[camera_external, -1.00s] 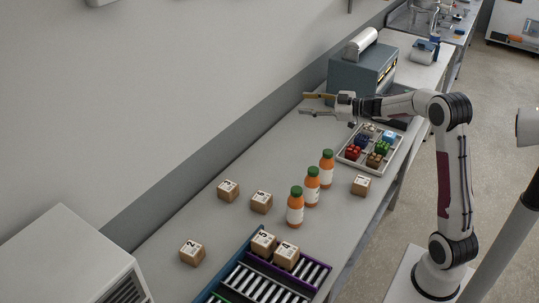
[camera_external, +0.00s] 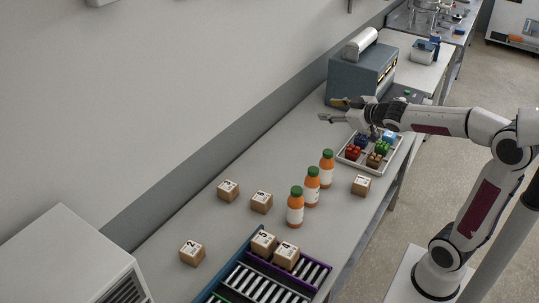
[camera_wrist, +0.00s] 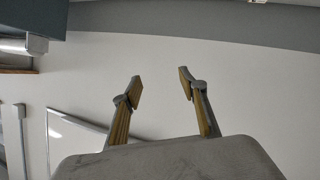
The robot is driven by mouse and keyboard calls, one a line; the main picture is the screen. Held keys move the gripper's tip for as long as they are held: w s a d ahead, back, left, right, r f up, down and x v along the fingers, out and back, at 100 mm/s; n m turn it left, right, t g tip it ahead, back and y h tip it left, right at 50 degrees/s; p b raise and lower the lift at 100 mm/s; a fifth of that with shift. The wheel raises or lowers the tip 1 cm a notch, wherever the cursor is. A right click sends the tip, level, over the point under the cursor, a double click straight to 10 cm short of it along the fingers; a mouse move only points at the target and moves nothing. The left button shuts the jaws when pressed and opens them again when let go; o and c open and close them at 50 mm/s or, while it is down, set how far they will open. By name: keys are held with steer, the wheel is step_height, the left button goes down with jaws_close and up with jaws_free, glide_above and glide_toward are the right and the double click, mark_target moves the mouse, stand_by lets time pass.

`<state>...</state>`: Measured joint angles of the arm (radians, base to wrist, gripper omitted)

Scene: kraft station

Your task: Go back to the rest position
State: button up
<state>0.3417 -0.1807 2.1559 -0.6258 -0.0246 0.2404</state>
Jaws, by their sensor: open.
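My gripper (camera_external: 333,110) is open and empty. In the external view it is held above the bench, in front of the blue-grey machine and behind the tray of coloured blocks, with its fingers pointing left toward the wall. In the wrist view the two fingers of my gripper (camera_wrist: 160,88) stand wide apart with only the pale wall between them.
The tray (camera_external: 343,157) holds several coloured blocks below my arm. The blue-grey machine (camera_external: 352,82) stands behind. Three orange bottles (camera_external: 312,187) and several numbered boxes (camera_external: 228,190) stand on the bench (camera_external: 216,222). A roller rack (camera_external: 264,284) holds two boxes at the front.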

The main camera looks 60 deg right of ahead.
steer(key=s+a+f+g+y, duration=0.1)
steer(key=s+a+f, duration=0.3)
steer(key=s, duration=0.5)
steer(key=s+a+f+g+y, duration=0.2)
steer(key=s+a+f, duration=0.3)
steer(key=s, duration=0.5)
steer(key=s+a+f+g+y, duration=0.1)
steer(key=s+a+f+g, duration=0.3)
steer(key=s+a, duration=0.4)
steer(key=shift+s+a+f+m, duration=0.35)
steer(key=shift+s+f, duration=0.15)
steer(key=shift+s, duration=0.25)
